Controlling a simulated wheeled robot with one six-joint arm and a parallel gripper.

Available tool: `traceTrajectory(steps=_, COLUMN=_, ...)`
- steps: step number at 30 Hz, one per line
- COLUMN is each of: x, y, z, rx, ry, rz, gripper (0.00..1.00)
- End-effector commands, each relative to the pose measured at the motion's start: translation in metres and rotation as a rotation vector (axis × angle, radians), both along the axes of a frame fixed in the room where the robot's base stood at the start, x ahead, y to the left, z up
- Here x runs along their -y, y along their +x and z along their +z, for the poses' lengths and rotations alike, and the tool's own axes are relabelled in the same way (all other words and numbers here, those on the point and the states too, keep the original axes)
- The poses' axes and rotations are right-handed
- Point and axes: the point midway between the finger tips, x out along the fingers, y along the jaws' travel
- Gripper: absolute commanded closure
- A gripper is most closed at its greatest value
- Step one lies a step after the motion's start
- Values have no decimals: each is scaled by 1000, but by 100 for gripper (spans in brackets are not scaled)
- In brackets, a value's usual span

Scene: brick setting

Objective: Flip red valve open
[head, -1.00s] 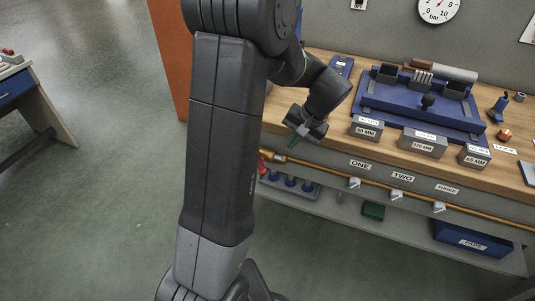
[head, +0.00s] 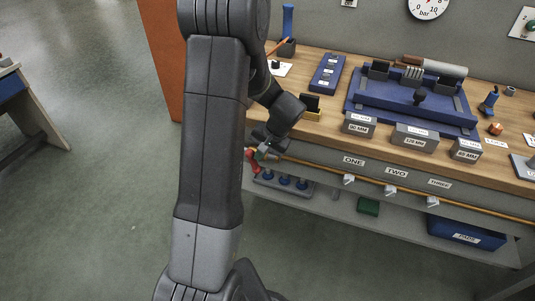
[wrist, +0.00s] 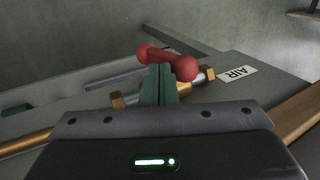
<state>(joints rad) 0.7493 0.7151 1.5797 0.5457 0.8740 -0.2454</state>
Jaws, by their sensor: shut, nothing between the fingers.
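The red valve handle (wrist: 168,60) shows in the wrist view just beyond my fingertips, with a rounded knob at each end. It sits over a brass pipe fitting (wrist: 200,80) and slants across the pipe's line. My gripper (wrist: 158,72) is shut with its green fingers together and nothing between them. The fingertips overlap the handle's near side in the picture; I cannot tell whether they touch it. In the head view, the red valve (head: 251,159) shows at the bench's front left, partly hidden by my arm, with my gripper (head: 266,155) right beside it.
A white AIR label (wrist: 237,73) is on the panel beside the fitting. The brass pipe (head: 320,167) runs along the bench front under the ONE, TWO and THREE labels. A lower shelf holds blue pegs (head: 285,180). Blocks and a blue fixture (head: 410,105) occupy the bench top.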

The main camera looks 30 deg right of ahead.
Motion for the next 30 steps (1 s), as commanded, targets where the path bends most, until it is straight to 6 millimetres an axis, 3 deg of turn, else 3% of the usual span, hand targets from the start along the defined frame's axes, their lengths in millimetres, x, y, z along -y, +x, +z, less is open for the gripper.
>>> traceTrajectory(steps=30, x=-5, y=5, z=4, rx=-82, ry=-69, rz=2, gripper=100)
